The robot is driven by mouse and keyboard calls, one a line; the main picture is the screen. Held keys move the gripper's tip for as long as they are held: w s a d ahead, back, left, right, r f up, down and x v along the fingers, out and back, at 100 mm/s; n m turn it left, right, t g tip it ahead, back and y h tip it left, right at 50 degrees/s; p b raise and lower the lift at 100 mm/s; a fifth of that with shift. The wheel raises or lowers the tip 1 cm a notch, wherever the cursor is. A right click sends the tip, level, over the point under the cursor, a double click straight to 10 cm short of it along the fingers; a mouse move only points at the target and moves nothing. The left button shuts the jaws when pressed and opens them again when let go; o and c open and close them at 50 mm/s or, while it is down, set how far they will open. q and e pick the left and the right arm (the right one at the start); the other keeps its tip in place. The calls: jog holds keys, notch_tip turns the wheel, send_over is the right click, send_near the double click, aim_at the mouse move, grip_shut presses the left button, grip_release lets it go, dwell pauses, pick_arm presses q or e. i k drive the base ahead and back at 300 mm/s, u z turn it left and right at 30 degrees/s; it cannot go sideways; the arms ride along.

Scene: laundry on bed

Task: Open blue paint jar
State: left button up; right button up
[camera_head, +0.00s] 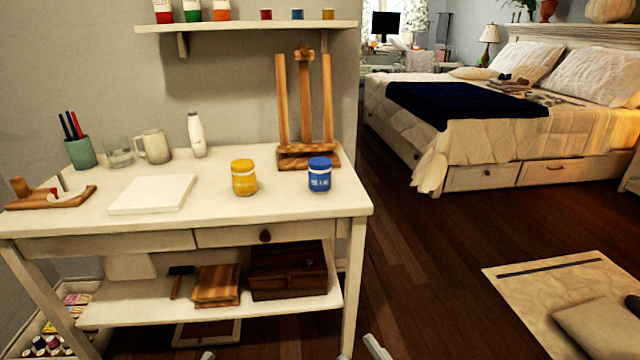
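The blue paint jar (319,177) stands upright near the right end of the white table (340,203), with its lid on. A yellow jar (243,180) stands to its left, apart from it. My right gripper (360,351) shows only its fingertips at the bottom edge, below and in front of the table. The tips are apart, with nothing seen between them. Only a small tip of my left gripper (208,355) shows at the bottom edge, so its opening is hidden. Both are well away from the jar.
A wooden easel (307,158) stands just behind the blue jar. A white pad (153,194), mug (155,146), glass, white bottle (196,134) and pen cup (80,153) are further left. A wall shelf (250,26) hangs above. The tabletop's front right corner is clear.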

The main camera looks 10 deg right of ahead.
aim_at(319, 182)
jog(key=z, duration=2.2)
jog(key=i, duration=1.2)
jog(key=u, duration=2.9)
jog(key=i, duration=0.5)
jog(key=z, duration=0.1)
